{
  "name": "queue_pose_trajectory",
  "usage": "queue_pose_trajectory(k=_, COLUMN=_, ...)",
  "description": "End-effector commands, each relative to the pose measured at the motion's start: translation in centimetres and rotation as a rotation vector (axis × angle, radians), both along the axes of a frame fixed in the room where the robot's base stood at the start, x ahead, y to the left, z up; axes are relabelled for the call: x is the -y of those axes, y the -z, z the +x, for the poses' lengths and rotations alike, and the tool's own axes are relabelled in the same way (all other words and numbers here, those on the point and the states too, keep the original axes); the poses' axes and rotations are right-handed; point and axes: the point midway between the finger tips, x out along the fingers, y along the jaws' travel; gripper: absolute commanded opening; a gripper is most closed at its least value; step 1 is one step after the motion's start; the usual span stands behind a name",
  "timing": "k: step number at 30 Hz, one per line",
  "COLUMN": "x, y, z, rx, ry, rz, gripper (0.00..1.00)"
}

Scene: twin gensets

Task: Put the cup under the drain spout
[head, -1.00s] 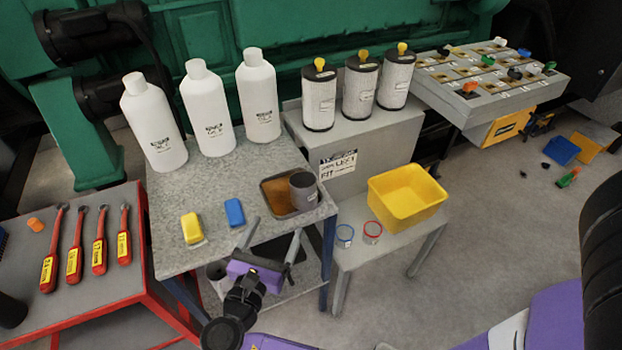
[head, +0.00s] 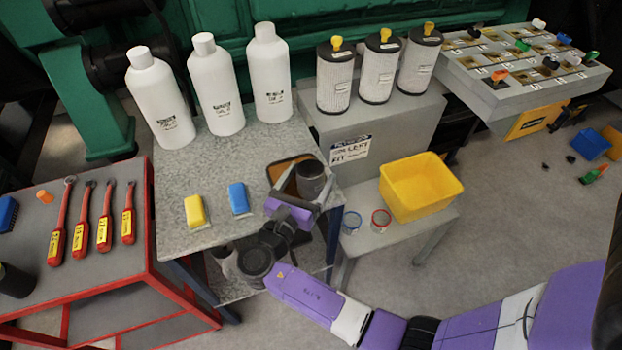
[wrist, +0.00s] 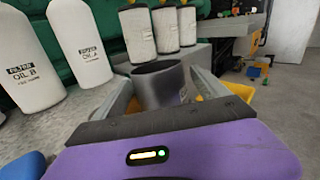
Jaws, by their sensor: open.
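A dark grey cup (head: 312,180) stands upright at the right end of a shallow brown-floored tray (head: 279,172) on the speckled table. My gripper (head: 305,188) is open at the tray, with one finger on each side of the cup. In the wrist view the cup (wrist: 160,84) stands between the open fingers, in front of the purple palm. I cannot tell whether either finger touches it. I cannot make out a drain spout in these frames.
White bottles (head: 217,85) stand at the back of the table (head: 180,232). A yellow sponge (head: 196,212) and a blue one (head: 239,198) lie left of my gripper. A yellow bin (head: 420,187) stands on a low stand at right. Filters (head: 382,66) stand behind it.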

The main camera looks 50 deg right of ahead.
Motion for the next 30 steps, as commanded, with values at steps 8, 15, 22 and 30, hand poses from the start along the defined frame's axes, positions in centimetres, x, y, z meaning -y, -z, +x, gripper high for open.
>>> queue_pose_trajectory(k=8, x=0.38, y=0.04, z=0.08, rx=0.0, ry=-0.001, rz=0.0, gripper=0.84)
queue_pose_trajectory(k=15, x=0.36, y=0.03, z=0.08, rx=0.0, ry=-0.001, rz=0.0, gripper=0.39)
queue_pose_trajectory(k=22, x=0.35, y=0.0, z=0.08, rx=0.001, ry=-0.001, rz=0.0, gripper=0.07)
queue_pose_trajectory(k=30, x=0.35, y=-0.59, z=0.1, rx=0.002, ry=-0.001, rz=-0.001, gripper=0.07)
